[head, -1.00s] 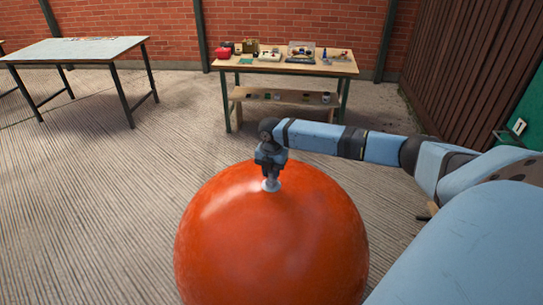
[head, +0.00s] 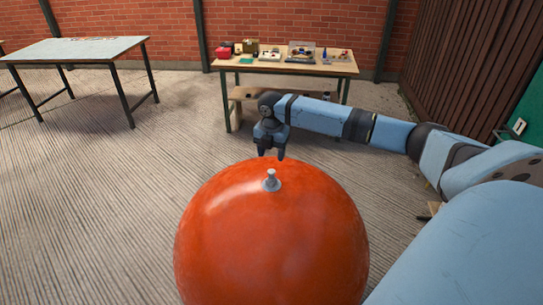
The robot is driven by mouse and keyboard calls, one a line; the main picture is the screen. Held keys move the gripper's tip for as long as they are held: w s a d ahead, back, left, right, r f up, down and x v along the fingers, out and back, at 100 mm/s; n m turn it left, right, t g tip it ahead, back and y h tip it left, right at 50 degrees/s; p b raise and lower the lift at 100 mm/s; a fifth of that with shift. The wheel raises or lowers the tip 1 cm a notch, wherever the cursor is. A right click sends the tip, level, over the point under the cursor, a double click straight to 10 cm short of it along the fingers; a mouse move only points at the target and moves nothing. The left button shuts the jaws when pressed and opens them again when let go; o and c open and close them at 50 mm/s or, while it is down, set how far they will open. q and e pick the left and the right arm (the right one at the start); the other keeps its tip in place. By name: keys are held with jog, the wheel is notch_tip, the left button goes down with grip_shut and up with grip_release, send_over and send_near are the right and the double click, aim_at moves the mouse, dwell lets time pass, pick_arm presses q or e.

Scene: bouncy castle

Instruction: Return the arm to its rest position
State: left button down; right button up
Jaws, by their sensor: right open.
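My right gripper (head: 271,153) is in the head view, at the end of my blue right arm (head: 385,131), which comes in from the right. It points down and is open and empty. Just below it is a large orange-red ball (head: 270,245) with a small grey valve (head: 271,180) standing upright on its top. The fingertips are a little above the valve and apart from it. The ball's lower part runs out of the frame. My left gripper does not show.
A workbench (head: 245,66) with tools and boxes on top stands behind my right arm. A pale table (head: 75,50) stands at the back left. A brick wall and a brown fence close the back and right. The ribbed floor left of the ball is clear.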

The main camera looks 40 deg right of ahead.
notch_tip(320, 180, up, 6)
jog(key=shift+f, duration=0.15)
jog(key=shift+a+f, duration=0.1)
jog(key=s+a+f+m+t+y+p, duration=0.1)
jog(key=s+a+f+m, duration=0.1)
jog(key=a+f, duration=0.3)
jog(key=s+a+f+m+t+y+p, duration=0.1)
jog(key=s+a+f+m+t, duration=0.1)
jog(key=a+f, duration=0.4)
jog(key=s+a+f+m+t+y+p, duration=0.1)
jog(key=s+a+f+m, duration=0.1)
jog(key=a+f, duration=0.4)
jog(key=shift+s+a+f+m+p, duration=0.1)
jog(key=shift+s+a+m+p, duration=0.15)
jog(key=shift+a, duration=0.95)
jog(key=shift+s+a+m+p, duration=0.15)
jog(key=shift+s+a, duration=0.2)
jog(key=shift+a, duration=0.85)
jog(key=s+a+m+t+p, duration=0.2)
jog(key=s+m, duration=0.4)
jog(key=s, duration=0.4)
jog(key=s+a+m+t+p, duration=0.2)
jog(key=s+a+m+t, duration=0.3)
jog(key=s, duration=0.4)
jog(key=a+m, duration=0.1)
jog(key=m, duration=0.1)
jog(key=shift+s+a+m, duration=0.3)
jog(key=shift+s+a, duration=0.05)
jog(key=shift+s, duration=0.05)
